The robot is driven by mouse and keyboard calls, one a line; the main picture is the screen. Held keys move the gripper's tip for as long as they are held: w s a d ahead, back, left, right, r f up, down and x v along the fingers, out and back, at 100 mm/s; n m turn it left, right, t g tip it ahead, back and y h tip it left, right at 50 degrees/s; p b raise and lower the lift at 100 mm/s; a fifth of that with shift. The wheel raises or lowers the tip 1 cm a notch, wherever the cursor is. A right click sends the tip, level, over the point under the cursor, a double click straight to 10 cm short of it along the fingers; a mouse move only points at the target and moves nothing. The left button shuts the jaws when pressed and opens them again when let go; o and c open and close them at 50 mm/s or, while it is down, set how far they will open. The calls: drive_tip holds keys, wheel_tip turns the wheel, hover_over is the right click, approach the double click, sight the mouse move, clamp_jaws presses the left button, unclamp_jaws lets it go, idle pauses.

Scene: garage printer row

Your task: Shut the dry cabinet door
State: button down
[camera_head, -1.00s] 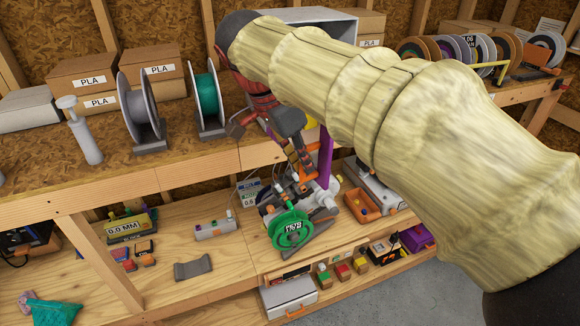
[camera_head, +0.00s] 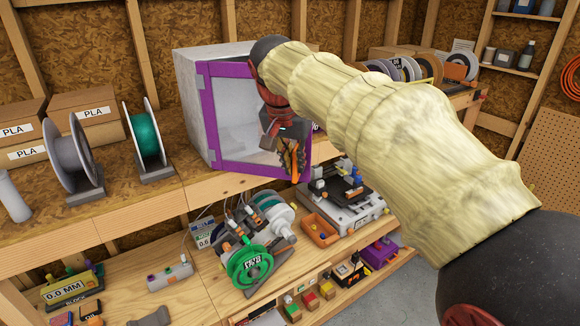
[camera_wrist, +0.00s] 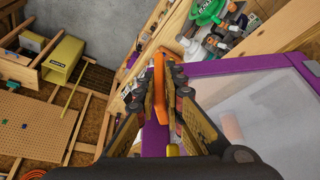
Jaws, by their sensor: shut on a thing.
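The dry cabinet (camera_head: 190,100) is a pale grey box on the bench top in the head view. Its door has a purple frame (camera_head: 209,120) around a clear panel, and the frame also shows in the wrist view (camera_wrist: 220,68). The door stands ajar: its right edge juts out past the bench front, while its left edge is at the cabinet. My gripper (camera_head: 291,160) is at the door's right edge. In the wrist view my gripper (camera_wrist: 162,90) is shut on the orange door handle (camera_wrist: 159,88). My arm hides the cabinet's upper right.
Grey (camera_head: 72,152) and green (camera_head: 145,135) spools stand on the bench left of the cabinet. A machine with a green reel (camera_head: 248,264), an orange tray (camera_head: 320,230) and a printer (camera_head: 348,200) sit on the lower shelf, below the door.

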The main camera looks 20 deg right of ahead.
drive_tip(key=shift+w+d, duration=0.1)
idle(0.3)
drive_tip(key=c, duration=2)
unclamp_jaws()
drive_tip(key=shift+o, duration=0.5)
drive_tip(key=v, duration=1.2)
